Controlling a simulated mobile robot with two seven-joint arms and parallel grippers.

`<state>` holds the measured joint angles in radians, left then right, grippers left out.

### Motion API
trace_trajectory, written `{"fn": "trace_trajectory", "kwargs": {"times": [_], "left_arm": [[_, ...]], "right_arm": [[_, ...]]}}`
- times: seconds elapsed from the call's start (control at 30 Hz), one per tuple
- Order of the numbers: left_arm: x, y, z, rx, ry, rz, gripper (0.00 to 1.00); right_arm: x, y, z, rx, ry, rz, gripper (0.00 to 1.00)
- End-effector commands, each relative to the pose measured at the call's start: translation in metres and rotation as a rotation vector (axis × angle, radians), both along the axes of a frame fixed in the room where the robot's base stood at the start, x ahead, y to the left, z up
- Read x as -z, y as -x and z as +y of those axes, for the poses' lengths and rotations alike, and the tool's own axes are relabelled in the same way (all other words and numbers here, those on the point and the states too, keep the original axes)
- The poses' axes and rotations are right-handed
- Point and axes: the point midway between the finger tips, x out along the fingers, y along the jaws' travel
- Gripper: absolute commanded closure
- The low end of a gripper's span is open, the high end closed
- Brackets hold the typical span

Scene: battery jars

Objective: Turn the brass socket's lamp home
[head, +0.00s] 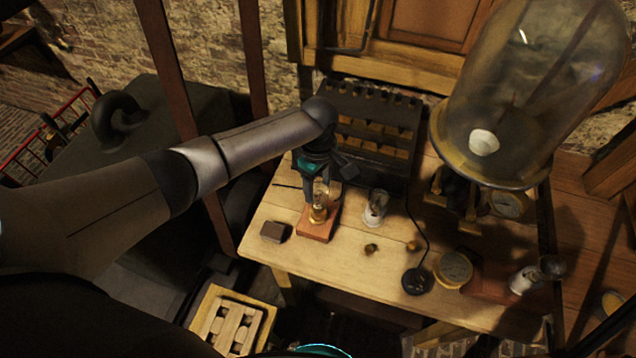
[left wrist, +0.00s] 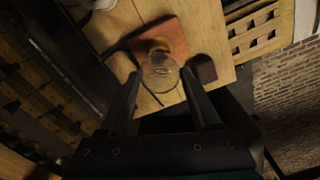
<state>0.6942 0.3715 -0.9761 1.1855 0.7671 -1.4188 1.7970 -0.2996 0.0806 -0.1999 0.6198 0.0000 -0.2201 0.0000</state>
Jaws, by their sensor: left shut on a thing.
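The brass socket (head: 318,214) stands on a reddish wooden block (head: 316,232) near the left end of the workbench. A clear glass lamp (head: 321,194) sits upright at the socket; whether it is fully seated cannot be told. My left gripper (head: 320,188) comes down from above and is shut on the lamp. In the left wrist view the round glass bulb (left wrist: 160,73) lies between the two fingers, over the reddish block (left wrist: 165,38). My right gripper is not in view.
A small dark block (head: 275,231) lies left of the base. A second lamp in a pale socket (head: 375,207) stands close on the right. A dark slotted rack (head: 370,130) is behind.

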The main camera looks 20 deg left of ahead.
Motion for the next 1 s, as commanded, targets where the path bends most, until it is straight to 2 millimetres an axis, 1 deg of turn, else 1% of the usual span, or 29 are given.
{"fn": "trace_trajectory", "kwargs": {"times": [0.13,0.5,0.6,1.0], "left_arm": [[-0.001,0.000,0.000,0.074,0.000,0.001,1.00],[0.000,0.000,0.000,0.467,0.000,0.002,1.00],[0.000,0.000,0.000,0.533,0.000,0.001,1.00],[0.000,0.000,0.000,0.587,0.000,0.001,1.00]], "right_arm": [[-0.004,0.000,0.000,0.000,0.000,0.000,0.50],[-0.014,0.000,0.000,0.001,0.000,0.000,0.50],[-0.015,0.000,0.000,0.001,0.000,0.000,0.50],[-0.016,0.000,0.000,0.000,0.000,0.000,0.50]]}}
